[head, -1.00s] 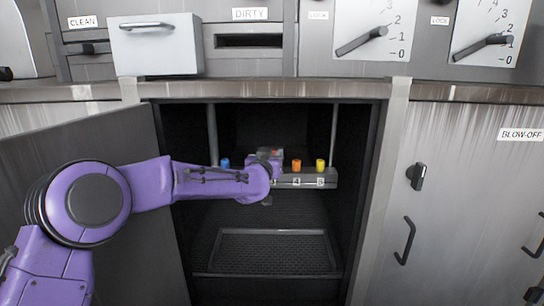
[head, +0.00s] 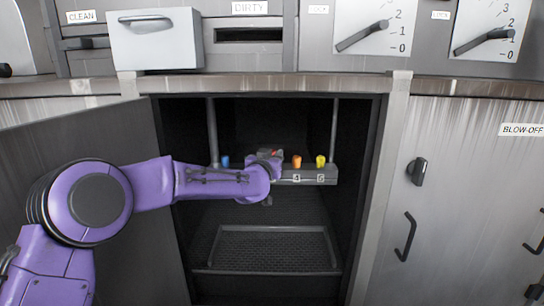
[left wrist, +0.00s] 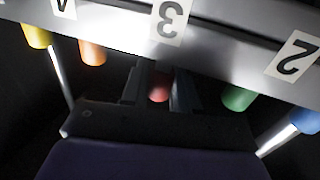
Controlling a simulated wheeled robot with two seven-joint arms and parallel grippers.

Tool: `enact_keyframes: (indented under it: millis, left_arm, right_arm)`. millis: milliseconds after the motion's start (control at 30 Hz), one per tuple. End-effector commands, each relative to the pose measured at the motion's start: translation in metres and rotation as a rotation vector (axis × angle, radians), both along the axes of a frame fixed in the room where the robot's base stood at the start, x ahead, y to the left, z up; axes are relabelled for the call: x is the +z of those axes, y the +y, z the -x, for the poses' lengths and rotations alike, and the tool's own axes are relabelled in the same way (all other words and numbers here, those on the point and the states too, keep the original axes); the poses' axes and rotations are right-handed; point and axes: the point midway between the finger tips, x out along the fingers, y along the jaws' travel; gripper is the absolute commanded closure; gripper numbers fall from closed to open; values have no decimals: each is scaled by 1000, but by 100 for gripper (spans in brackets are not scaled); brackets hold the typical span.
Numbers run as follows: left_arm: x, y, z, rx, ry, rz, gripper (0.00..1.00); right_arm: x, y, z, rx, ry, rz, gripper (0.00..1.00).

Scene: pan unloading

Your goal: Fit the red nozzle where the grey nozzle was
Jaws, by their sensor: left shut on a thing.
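The red nozzle (left wrist: 158,90) is at the spot labelled 3 on the grey bar (left wrist: 110,27), between the two fingers of my left gripper (left wrist: 158,92). In the head view a bit of red (head: 277,152) shows at my left gripper (head: 270,156), which is shut on it. Its far end and seat are hard to see, so I cannot tell how firmly it sits in the bar. No grey nozzle shows. My right gripper is not in view.
A blue nozzle (head: 225,161), an orange nozzle (head: 297,161), a yellow nozzle (head: 320,161) and a green nozzle (left wrist: 237,98) stand along the bar. The open door (head: 90,150) is at left. A tray (head: 272,262) lies below the bar.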

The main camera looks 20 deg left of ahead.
Motion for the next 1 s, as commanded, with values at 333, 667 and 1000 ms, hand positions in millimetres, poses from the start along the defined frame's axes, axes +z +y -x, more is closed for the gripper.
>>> enact_keyframes:
  millis: [333, 667, 1000]
  left_arm:
    - [-5, 0, 0, 0, 0, 0, 100]
    - [-10, 0, 0, 0, 0, 0, 100]
    - [-15, 0, 0, 0, 0, 0, 100]
  right_arm:
    - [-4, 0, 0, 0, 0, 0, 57]
    - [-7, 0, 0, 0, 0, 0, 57]
    - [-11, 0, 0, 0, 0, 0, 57]
